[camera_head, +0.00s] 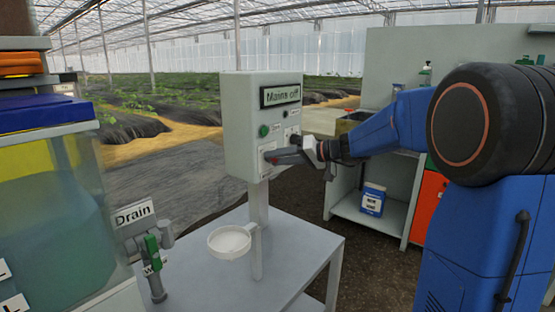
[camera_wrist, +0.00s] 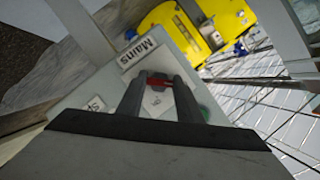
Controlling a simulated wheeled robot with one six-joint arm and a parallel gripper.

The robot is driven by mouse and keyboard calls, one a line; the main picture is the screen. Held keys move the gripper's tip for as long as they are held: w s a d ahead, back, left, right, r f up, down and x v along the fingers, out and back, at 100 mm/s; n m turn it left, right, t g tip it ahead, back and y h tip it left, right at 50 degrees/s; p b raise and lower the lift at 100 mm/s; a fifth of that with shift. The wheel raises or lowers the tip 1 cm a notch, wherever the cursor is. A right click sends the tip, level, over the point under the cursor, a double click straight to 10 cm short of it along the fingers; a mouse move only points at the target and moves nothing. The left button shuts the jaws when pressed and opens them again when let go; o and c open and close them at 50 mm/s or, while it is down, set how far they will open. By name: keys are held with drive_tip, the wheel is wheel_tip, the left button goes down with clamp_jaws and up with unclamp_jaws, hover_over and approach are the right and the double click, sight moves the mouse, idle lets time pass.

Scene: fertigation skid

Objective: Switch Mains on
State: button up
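A grey control box (camera_head: 243,130) stands on a post above a metal table. Its display reads "Mains off" (camera_head: 280,95). A green button (camera_head: 263,131) sits below the display. My gripper (camera_head: 272,157) is at the lower front of the box. In the wrist view my gripper's two fingers (camera_wrist: 160,84) are apart, over a white plate beside the "Mains" label (camera_wrist: 138,53). A small red part, seemingly the Mains switch (camera_wrist: 161,83), shows between the fingertips. I cannot tell whether the fingers touch it.
A white round dish (camera_head: 229,242) is fixed to the post below the box. A tank (camera_head: 55,215) and a green-handled Drain valve (camera_head: 152,250) stand at the left. A shelf unit (camera_head: 395,215) with a blue-and-white container (camera_head: 372,199) is behind at the right.

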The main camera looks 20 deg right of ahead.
idle(0.3)
drive_tip(key=m+t+y, duration=0.1)
drive_tip(key=m, duration=0.4)
drive_tip(key=m+t+y, duration=0.1)
drive_tip(key=m+y, duration=0.1)
drive_tip(key=m, duration=0.4)
drive_tip(key=f+m+t+y, duration=0.1)
drive_tip(key=m+y, duration=0.1)
drive_tip(key=m, duration=0.4)
drive_tip(key=shift+t, duration=0.4)
idle(0.4)
drive_tip(key=o, duration=1.1)
drive_tip(key=shift+d, duration=0.1)
